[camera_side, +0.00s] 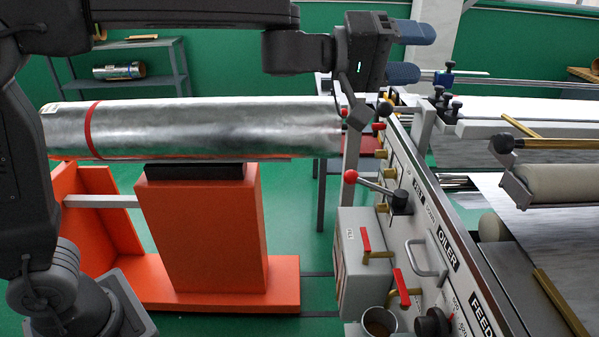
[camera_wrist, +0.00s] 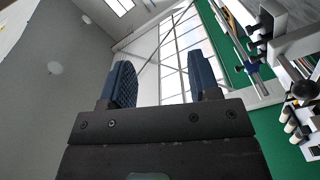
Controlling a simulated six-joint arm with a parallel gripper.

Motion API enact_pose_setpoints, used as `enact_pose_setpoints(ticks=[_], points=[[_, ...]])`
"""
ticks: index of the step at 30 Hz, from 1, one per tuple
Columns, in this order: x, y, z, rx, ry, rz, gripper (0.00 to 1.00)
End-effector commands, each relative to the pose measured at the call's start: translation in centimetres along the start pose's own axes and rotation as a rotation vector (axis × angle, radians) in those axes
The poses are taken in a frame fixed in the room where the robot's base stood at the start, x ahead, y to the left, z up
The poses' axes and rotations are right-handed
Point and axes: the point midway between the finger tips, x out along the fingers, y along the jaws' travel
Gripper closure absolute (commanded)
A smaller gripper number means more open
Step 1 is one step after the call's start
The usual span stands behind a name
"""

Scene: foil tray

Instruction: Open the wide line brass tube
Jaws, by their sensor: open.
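Several brass fittings sit on the side panel of the machine. One brass valve with an upright red handle (camera_side: 366,241) is on the grey box, and another red-handled brass valve (camera_side: 403,290) is below it to the right. Short brass stubs (camera_side: 382,207) show higher on the panel. I cannot tell which is the wide line tube, or whether any is open. My gripper (camera_side: 426,53) is open and empty, well above the panel, with its blue fingers pointing right. Both fingers also show in the wrist view (camera_wrist: 162,78), with nothing between them.
A large foil roll (camera_side: 220,127) lies on an orange stand (camera_side: 205,230) left of the machine. A black lever with a red knob (camera_side: 350,176) juts from the panel. A cup (camera_side: 379,321) stands below. Rollers (camera_side: 565,186) are on the right.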

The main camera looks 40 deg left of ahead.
Motion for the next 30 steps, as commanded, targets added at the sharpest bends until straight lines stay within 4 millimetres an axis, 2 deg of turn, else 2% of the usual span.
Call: enact_pose_setpoints(ticks=[5,9,14,17,20,24,27,30], points=[[-3.9,-0.5,-2.8,0.136,0.183,-0.099,0.44],[-9.2,-2.4,-4.8,0.285,0.338,-0.303,0.44],[-15.8,-5.5,-4.8,0.424,0.385,-0.599,0.44],[-20.0,-7.6,-3.5,0.487,0.335,-0.787,0.44],[-24.1,-9.8,-1.3,0.532,0.224,-0.957,0.44],[-29.1,-12.5,3.1,0.570,-0.014,-1.123,0.44],[-31.7,-13.9,6.4,0.583,-0.196,-1.170,0.44],[-33.4,-14.7,9.1,0.593,-0.346,-1.173,0.44]])
